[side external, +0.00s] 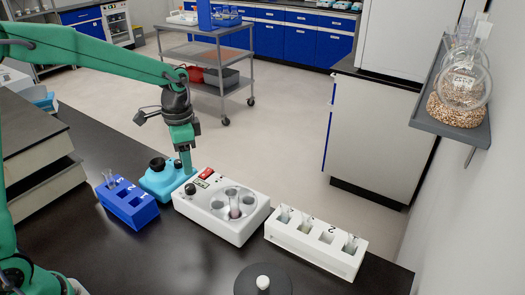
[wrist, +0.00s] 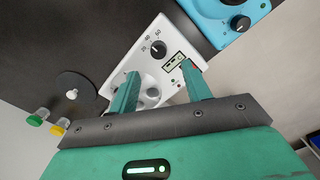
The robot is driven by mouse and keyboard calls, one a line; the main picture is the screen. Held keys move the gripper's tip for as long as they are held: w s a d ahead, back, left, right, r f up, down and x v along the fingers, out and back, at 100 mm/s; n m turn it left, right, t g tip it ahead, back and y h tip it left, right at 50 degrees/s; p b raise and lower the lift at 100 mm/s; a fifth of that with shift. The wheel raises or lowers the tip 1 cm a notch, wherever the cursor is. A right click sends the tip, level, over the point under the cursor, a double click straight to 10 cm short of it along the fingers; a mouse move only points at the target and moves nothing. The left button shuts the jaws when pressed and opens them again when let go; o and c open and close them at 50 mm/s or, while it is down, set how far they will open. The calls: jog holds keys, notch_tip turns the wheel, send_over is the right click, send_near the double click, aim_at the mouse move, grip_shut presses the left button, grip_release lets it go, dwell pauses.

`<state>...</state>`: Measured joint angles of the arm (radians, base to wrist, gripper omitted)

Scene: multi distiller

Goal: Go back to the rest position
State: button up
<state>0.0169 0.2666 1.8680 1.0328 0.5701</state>
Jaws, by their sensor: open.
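My gripper (side external: 186,172) hangs pointing down, just above or behind the far left corner of the white device; its exact height is hard to tell. In the wrist view, its two green fingers (wrist: 160,72) are spread with nothing between them. The white device (side external: 245,225) has a black knob, a red switch and a small display. A round metal plate on it holds a tube with pinkish-dark content (side external: 235,207). The device also shows in the wrist view (wrist: 128,57), partly hidden by the fingers.
A blue device (side external: 158,183) stands beside the white one. A blue rack (side external: 140,214) and a white rack (side external: 320,258) hold tubes. A dark disc with a white knob (side external: 277,282) lies in front. Green-capped (wrist: 36,119) and yellow-capped (wrist: 58,129) items appear in the wrist view.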

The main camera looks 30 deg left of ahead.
jog(key=s+r+n+t, duration=0.3)
jog(key=s+r, duration=0.2)
jog(key=s, duration=0.4)
jog(key=s+r+n+t, duration=0.3)
jog(key=s+r, duration=0.1)
jog(key=s, duration=0.6)
jog(key=shift+a+r+n, duration=0.35)
jog(key=shift+n, duration=0.05)
